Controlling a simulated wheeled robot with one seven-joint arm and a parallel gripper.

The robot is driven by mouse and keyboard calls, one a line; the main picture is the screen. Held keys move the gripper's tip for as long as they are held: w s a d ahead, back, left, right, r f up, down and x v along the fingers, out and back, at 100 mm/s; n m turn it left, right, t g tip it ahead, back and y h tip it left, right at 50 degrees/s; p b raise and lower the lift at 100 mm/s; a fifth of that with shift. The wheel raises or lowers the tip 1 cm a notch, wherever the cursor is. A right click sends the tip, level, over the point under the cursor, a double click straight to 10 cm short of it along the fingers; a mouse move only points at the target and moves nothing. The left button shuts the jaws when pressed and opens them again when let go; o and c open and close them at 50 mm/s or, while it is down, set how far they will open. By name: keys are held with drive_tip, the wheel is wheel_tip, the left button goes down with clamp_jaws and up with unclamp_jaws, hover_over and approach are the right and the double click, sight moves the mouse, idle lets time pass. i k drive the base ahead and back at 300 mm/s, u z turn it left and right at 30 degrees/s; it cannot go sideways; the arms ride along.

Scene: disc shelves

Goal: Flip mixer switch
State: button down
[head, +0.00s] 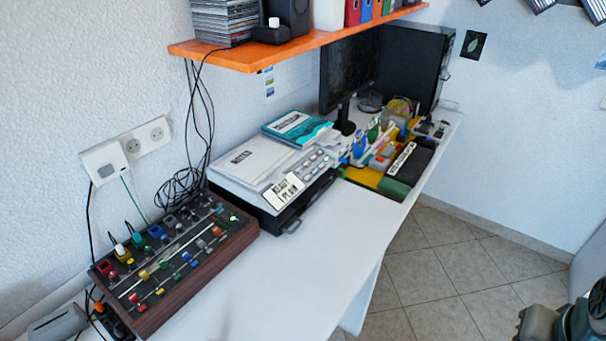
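The mixer (180,261) sits on the left part of the white desk, close to the wall. It is a dark panel with wooden sides, set at an angle. Its top carries rows of coloured knobs and sliders in red, yellow, green, blue and white. A small green light (233,218) shows near its right end. Several small levers stand up along its back row. Which of the small controls is the switch, and its position, is too small to tell. No gripper fingers show in the head view.
A printer-like machine (262,168) stands right of the mixer, with a monitor (347,72) and desk items beyond. An orange shelf (300,45) hangs above. Cables (182,186) lie behind the mixer. The white desk (270,275) is bare in front. Tiled floor (440,270) is open at right.

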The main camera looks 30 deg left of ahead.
sight(240, 221)
drive_tip(key=i, duration=1.2)
drive_tip(key=u, duration=2.85)
drive_tip(key=i, duration=0.5)
drive_tip(key=u, duration=0.1)
